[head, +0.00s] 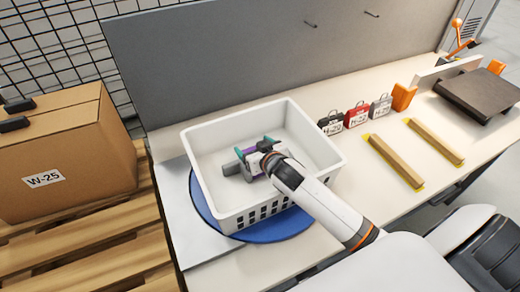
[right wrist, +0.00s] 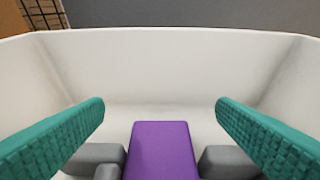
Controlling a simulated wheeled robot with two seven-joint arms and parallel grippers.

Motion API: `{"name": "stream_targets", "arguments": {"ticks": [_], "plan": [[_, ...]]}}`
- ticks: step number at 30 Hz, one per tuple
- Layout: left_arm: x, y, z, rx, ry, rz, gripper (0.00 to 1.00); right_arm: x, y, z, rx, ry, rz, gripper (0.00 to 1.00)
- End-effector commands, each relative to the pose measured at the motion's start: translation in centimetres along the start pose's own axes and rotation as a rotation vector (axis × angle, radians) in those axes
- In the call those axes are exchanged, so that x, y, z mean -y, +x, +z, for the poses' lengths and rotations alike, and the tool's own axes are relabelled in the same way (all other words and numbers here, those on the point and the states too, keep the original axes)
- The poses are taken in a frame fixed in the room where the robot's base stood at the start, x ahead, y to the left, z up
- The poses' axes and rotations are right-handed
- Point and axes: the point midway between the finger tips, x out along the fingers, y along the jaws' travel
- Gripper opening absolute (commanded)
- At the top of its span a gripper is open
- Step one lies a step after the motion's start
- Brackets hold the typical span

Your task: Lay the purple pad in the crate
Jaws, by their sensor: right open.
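The white crate (head: 325,152) stands on a blue round mat (head: 285,229) on the table. My right gripper (head: 255,148) reaches down inside it, its teal fingers spread apart. In the right wrist view the purple pad (right wrist: 162,150) lies low in the crate, between the open fingers (right wrist: 160,125), with a gap on each side. Grey blocks (right wrist: 228,160) show beside the pad; one also shows in the head view (head: 232,169). In the head view my gripper hides most of the pad. My left gripper is not in view.
Black, red and grey tagged items (head: 357,115) stand right of the crate. Two wooden strips (head: 396,161) lie on yellow marks farther right. A grey panel (head: 240,50) rises behind the table. A cardboard box (head: 75,150) sits on a pallet at left.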

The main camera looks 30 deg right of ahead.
Motion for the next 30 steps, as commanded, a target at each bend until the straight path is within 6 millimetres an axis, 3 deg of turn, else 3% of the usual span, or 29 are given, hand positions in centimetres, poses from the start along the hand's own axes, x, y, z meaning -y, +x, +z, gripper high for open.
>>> {"name": "stream_targets", "arguments": {"ticks": [5,18,24,30], "plan": [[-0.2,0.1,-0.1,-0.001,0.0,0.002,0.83,-0.1,-1.9,-0.2,-0.014,-0.001,0.001,0.8],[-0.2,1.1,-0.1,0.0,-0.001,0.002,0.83,0.0,-10.7,0.4,-0.006,0.0,0.0,0.8],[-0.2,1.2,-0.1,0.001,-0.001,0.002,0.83,0.1,-12.2,0.6,-0.004,0.0,-0.001,0.8],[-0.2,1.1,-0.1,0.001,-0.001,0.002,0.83,0.1,-12.4,0.7,-0.003,0.0,-0.001,0.8]]}}
